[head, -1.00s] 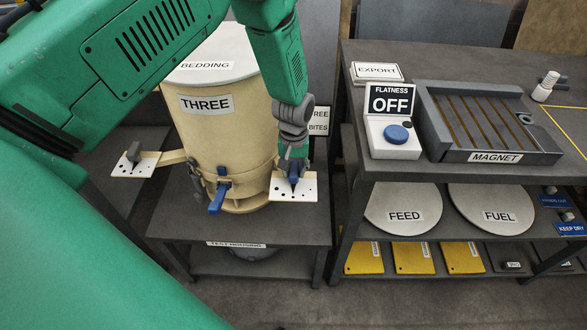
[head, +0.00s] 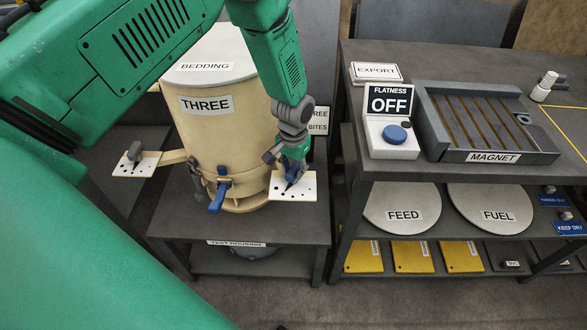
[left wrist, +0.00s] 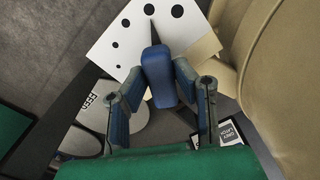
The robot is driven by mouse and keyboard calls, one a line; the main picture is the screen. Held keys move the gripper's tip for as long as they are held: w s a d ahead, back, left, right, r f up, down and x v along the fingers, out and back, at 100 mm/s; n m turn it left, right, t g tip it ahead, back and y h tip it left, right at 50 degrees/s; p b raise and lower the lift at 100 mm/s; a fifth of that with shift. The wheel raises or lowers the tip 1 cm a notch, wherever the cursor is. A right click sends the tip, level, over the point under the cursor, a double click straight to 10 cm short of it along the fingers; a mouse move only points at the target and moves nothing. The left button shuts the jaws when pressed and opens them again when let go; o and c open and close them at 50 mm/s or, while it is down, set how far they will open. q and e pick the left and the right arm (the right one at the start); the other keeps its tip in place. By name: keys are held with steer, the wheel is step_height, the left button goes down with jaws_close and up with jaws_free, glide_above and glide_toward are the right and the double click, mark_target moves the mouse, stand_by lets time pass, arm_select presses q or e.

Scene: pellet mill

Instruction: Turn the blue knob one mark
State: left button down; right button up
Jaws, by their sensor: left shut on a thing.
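The blue knob (left wrist: 159,76) sits on a white plate (left wrist: 96,40) with several black dots of different sizes. In the head view the plate (head: 307,186) sticks out at the lower right of the cream drum marked THREE (head: 255,118). My left gripper (left wrist: 158,72) is shut on the knob, one finger on each side; it also shows in the head view (head: 292,168). The knob's dark pointer (left wrist: 151,33) points toward one of the larger dots. Gripper and wrist partly hide the knob in the head view. My right gripper is not in view.
A second white dotted plate with a grey knob (head: 134,153) is at the drum's left. A blue lever (head: 219,190) is on the drum's front. At the right, a bench holds the FLATNESS OFF box with a blue button (head: 395,134) and the MAGNET tray (head: 540,158).

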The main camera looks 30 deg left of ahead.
mark_target(294, 169)
arm_select(q)
steer(key=shift+w+r, duration=0.1)
steer(key=shift+w, duration=0.2)
steer(key=c, duration=1.3)
jaws_free()
steer(key=shift+r, duration=0.2)
step_height(294, 169, up, 11)
